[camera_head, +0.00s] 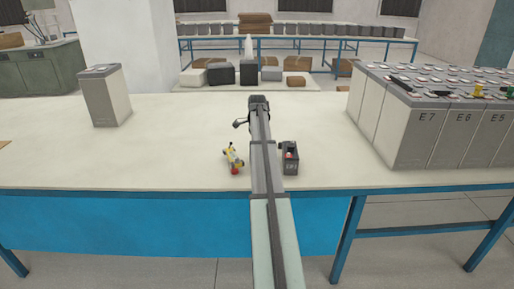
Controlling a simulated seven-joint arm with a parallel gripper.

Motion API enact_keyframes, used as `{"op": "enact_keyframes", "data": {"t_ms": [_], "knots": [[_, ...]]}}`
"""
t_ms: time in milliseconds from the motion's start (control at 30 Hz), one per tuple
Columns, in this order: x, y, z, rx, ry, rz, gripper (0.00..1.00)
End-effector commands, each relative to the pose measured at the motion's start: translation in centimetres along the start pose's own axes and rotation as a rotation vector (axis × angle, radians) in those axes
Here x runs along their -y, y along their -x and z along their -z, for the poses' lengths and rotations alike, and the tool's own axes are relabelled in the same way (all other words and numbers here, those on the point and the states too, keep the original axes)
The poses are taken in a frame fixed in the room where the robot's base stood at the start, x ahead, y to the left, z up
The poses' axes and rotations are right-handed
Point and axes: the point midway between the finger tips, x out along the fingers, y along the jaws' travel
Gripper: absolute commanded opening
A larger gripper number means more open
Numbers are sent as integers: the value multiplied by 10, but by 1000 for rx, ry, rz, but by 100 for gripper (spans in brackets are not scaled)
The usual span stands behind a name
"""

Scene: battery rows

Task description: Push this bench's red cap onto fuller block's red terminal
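My arm reaches away over the bench (170,150). A dark part sticks out left near its far end, perhaps my gripper (240,122); its fingers cannot be made out. A small yellow-and-grey item with red at its base (233,160) lies left of the arm. A small dark box (290,160) with a light label stands right of the arm, with something red and pale in its top. I cannot tell which red piece is the cap. Grey-topped cream battery blocks marked E7 (413,140), E6 (459,138) and E5 (497,130) stand right; their red terminals are too small to tell apart.
A single cream block (105,97) with a grey top stands at the bench's left. Blue legs and a blue panel (150,225) lie under the bench. Dark and pale boxes and another table (300,40) stand behind. The bench between the left block and my arm is mostly clear.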

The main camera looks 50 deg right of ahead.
Motion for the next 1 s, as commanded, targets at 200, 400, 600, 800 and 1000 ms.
{"op": "enact_keyframes", "data": {"t_ms": [200,400,600,800,1000], "knots": [[0,-2,0,0,0,0,0],[0,-2,0,0,0,-1,0],[0,-2,0,0,0,-1,43],[0,-2,0,0,0,0,57],[0,-2,0,0,0,0,64]]}}
